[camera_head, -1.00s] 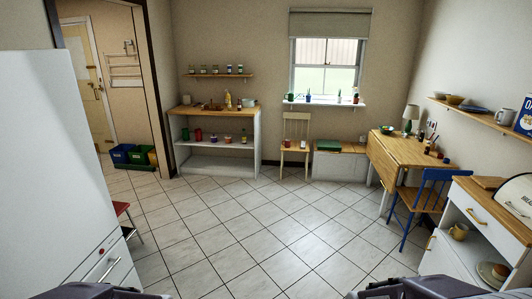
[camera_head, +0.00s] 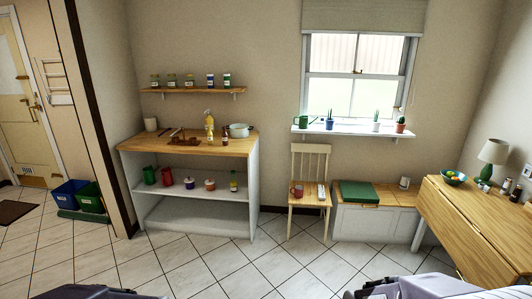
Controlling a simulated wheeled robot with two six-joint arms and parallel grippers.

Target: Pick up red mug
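A red mug (camera_head: 298,191) sits on the seat of a pale wooden chair (camera_head: 310,203) beneath the left part of the window. A small white item with dark marks lies beside it on the seat. A red cup-like container (camera_head: 166,176) stands on the middle shelf of the open unit at left. Parts of my arms show at the bottom edge, left and right; my gripper fingers cannot be made out, and both are well short of the chair.
An open shelf unit (camera_head: 190,146) stands left of the chair. A low white bench (camera_head: 376,224) with a green cushion stands right of it. A wooden table (camera_head: 470,225) fills the right side. Tiled floor (camera_head: 280,268) before the chair is clear.

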